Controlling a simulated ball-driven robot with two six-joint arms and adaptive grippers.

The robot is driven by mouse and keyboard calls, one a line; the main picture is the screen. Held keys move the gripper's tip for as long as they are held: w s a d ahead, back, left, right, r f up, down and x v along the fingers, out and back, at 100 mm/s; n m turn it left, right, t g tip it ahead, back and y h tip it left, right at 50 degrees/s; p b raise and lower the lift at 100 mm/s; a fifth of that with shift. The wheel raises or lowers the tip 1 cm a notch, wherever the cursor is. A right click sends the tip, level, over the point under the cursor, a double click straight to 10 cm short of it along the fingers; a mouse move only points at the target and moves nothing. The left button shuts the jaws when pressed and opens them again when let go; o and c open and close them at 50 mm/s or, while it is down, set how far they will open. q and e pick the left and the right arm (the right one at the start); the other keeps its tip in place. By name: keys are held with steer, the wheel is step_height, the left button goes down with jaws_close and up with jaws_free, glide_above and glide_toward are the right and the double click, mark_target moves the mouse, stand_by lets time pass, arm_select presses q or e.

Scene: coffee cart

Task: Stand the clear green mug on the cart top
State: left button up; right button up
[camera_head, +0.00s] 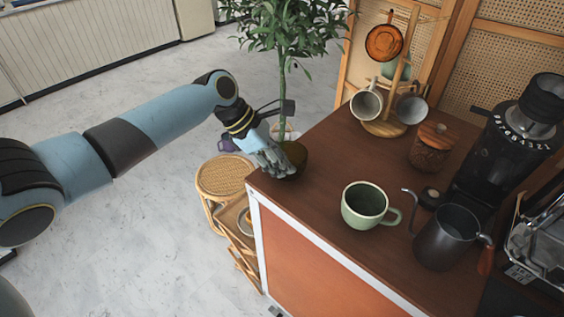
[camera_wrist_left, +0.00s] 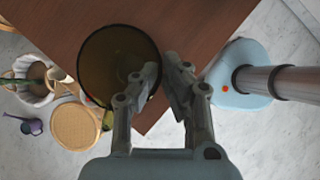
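The clear green mug (camera_head: 296,156) shows as a dark, olive-brown see-through round vessel at the near left corner of the cart top (camera_head: 320,185). In the left wrist view the mug (camera_wrist_left: 115,60) is seen from above, its round rim left of the fingers. My left gripper (camera_head: 280,168) reaches in from the left. In the wrist view its fingertips (camera_wrist_left: 163,68) are close together at the mug's right side, one over the rim and one just outside, seemingly shut on it. I cannot tell whether the mug's base touches the top.
A pale green opaque mug (camera_head: 362,207) stands mid-cart. Right of it are a dark kettle (camera_head: 445,240), a jar (camera_head: 431,150) and a black grinder (camera_head: 505,150). A mug tree (camera_head: 384,128) stands behind. A rattan stool (camera_head: 225,175) and a potted plant are beside the cart.

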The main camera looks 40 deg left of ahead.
arm_select(q)
steer(key=o, duration=0.4)
steer(key=shift+r, duration=0.1)
